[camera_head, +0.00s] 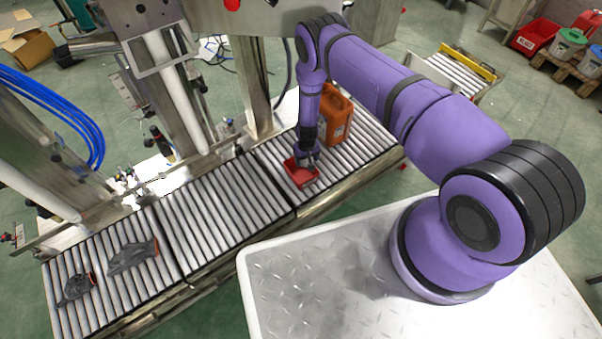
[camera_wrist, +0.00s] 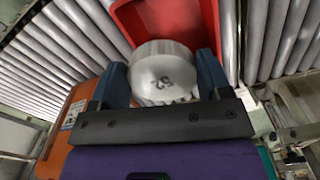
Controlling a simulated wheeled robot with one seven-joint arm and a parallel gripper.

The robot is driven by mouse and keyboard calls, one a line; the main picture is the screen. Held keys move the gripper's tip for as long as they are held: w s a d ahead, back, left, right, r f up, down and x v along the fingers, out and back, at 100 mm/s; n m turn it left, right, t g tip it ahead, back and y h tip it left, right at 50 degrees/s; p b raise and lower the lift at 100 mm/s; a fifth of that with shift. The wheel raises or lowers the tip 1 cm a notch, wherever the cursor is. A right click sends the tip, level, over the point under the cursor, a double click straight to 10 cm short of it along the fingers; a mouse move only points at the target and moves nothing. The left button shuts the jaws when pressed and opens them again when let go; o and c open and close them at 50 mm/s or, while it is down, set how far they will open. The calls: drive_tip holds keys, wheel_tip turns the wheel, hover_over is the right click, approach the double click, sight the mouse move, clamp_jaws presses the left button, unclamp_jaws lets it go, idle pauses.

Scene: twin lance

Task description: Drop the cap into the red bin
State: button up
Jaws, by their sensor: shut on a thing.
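My gripper (camera_head: 307,157) points down over the small red bin (camera_head: 297,176) on the roller conveyor. In the wrist view its two blue fingers are shut on a white round cap (camera_wrist: 163,68), which has markings on its flat face and a ribbed side. The red bin (camera_wrist: 229,40) shows behind the cap in that view. The cap overlaps the bin's opening there; how high it is above the bin floor I cannot tell. In the head view the cap cannot be made out, and my gripper hides part of the bin.
An orange jug (camera_head: 337,116) stands on the rollers right behind the bin, close to my arm; its side also shows in the wrist view (camera_wrist: 72,135). Two dark grey items (camera_head: 132,256) lie on the left conveyor (camera_head: 95,317). The middle rollers (camera_head: 220,198) are clear.

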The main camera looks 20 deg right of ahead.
drive_tip(key=o, duration=1)
drive_tip(key=shift+c, duration=0.2)
drive_tip(key=shift+r, duration=0.15)
wheel_tip(320, 180, up, 11)
drive_tip(key=shift+f, duration=0.2)
